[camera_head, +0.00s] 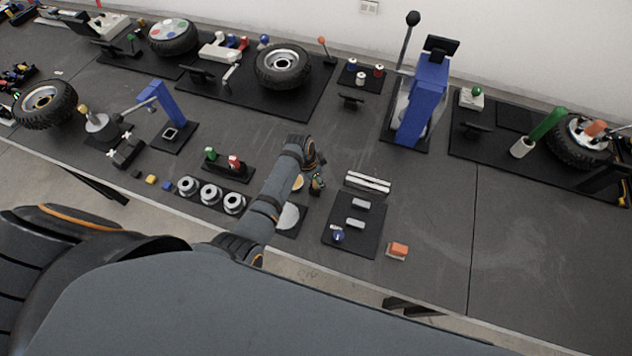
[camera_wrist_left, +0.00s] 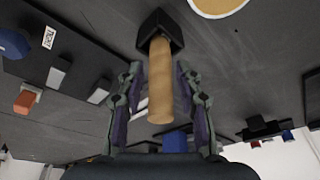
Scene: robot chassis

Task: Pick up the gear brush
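A tan, cylindrical handle with a dark, square-edged head, which looks like the gear brush (camera_wrist_left: 160,85), stands in the middle of the left wrist view. My left gripper (camera_wrist_left: 160,106) is open, with one finger on each side of the handle and visible gaps on both sides. In the head view my left arm reaches over the table and its gripper (camera_head: 317,184) points down beside a round tan-topped item (camera_head: 297,183). The brush is hidden or too small to make out there. My right gripper is not in view.
A black mat (camera_head: 347,237) with grey blocks and a blue item lies right of the gripper. An orange-and-white block (camera_head: 398,250) sits near the front edge. Several metal rings (camera_head: 210,194) lie to the left. A blue stand (camera_head: 422,98) rises behind.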

